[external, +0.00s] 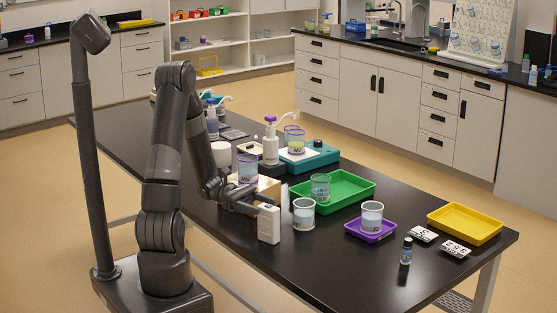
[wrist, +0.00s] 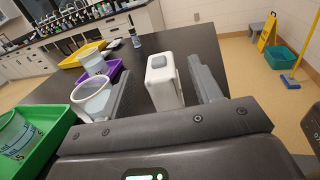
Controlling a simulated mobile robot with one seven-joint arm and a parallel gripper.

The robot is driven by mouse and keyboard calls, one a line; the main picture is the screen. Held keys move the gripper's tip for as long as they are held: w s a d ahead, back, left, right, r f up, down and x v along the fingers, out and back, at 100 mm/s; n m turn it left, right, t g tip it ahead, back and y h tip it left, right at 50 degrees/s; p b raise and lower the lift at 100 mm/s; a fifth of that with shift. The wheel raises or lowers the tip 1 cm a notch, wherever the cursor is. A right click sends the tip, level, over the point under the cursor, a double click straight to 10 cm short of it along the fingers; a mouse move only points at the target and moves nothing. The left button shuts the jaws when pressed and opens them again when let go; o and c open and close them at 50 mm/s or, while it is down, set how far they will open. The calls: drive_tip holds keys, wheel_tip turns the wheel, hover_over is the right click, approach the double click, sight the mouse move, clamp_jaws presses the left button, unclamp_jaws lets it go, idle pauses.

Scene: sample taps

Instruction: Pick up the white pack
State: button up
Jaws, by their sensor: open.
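The white pack (external: 268,223) is a small upright box on the black table, close to the table's front edge. In the wrist view the white pack (wrist: 163,82) stands between my two fingers. My gripper (external: 262,200) is low beside the pack. In the wrist view my gripper (wrist: 165,85) is open, with a finger on each side of the pack and a gap visible at the right finger.
A white-rimmed beaker (external: 304,214) stands just right of the pack, close to my left finger in the wrist view. A green tray (external: 352,204), a purple tray (external: 352,229) with a beaker, a yellow tray (external: 465,238) and a small dark bottle (external: 406,251) are farther right.

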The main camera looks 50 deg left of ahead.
sight(277, 211)
drive_tip(key=x, duration=0.3)
drive_tip(key=shift+d, duration=0.25)
clamp_jaws()
idle(0.4)
